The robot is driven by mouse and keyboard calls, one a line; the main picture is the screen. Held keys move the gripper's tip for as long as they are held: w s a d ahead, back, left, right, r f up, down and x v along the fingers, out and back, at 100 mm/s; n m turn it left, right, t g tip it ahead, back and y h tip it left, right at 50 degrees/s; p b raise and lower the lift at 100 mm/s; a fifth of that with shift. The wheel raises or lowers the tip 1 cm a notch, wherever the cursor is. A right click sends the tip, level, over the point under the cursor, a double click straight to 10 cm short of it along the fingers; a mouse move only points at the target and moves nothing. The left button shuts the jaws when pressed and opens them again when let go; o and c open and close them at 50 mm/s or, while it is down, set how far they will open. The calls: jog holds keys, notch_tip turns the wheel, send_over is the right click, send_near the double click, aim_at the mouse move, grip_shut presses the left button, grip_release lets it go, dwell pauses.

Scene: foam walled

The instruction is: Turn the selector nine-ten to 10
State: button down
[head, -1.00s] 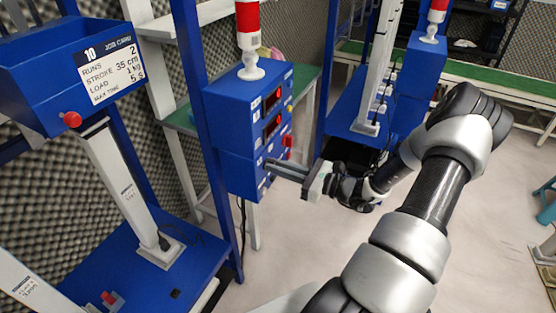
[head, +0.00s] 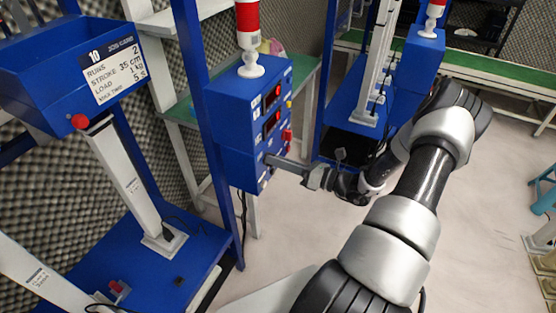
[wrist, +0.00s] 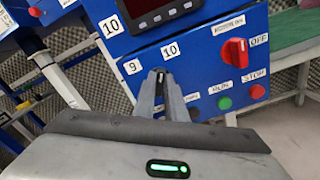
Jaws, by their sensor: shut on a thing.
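The blue control box (head: 232,108) stands on a blue post, and its front panel also shows in the wrist view (wrist: 205,72). The selector nine-ten sits below the "9" label (wrist: 132,67) and "10" label (wrist: 170,50). My gripper (head: 270,160) reaches the lower part of this panel from the right. In the wrist view my gripper's fingertips (wrist: 159,74) are close together between and just below the two labels, shut on the selector. The fingers hide nearly all of the knob, so I cannot tell which way it points.
A red OFF switch (wrist: 235,52), a green RUN button (wrist: 225,103) and a red STOP button (wrist: 256,91) are close right of the fingers. A dark display (wrist: 155,12) is above. A job card (head: 112,70) hangs at left.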

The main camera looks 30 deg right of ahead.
dwell(0.3)
jog(key=c, duration=1.8)
grip_release()
jog(key=v, duration=1.7)
jog(key=shift+s+d, duration=0.2)
jog(key=shift+s, duration=0.05)
